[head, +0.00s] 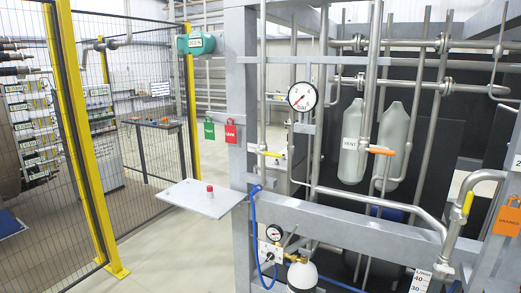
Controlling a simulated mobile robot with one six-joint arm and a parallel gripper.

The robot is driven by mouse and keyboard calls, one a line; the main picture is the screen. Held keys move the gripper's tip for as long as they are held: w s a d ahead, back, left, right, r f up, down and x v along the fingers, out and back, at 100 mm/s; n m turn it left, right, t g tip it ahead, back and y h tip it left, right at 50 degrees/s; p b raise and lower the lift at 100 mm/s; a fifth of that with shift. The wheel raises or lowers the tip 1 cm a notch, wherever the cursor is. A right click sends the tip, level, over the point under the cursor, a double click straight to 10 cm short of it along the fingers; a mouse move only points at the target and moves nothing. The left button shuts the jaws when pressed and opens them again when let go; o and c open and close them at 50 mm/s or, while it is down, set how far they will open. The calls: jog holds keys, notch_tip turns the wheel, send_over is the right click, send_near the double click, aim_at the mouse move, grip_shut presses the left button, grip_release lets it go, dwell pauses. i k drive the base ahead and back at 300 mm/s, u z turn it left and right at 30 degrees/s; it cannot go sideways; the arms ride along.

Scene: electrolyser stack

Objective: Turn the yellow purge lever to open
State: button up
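Two yellow levers show in the head view, and I cannot tell which is the purge lever. One yellow lever (271,154) lies about level on a thin pipe left of the grey cylinders. The other yellow lever (468,203) is on the bent pipe at the right and lies along it, steeply tilted. An orange lever (382,151) sits level on a vertical pipe between them. No purge label is readable. My gripper is not in view.
A grey steel frame (380,236) carries the pipes and a pressure gauge (302,97). A small shelf (204,197) with a red button juts out left. Green (209,128), red (230,131) and orange (507,216) tags hang nearby. A yellow-posted fence (92,140) stands left; floor between is clear.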

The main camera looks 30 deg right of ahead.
aim_at(258, 151)
jog(key=i, duration=0.85)
jog(key=z, duration=0.05)
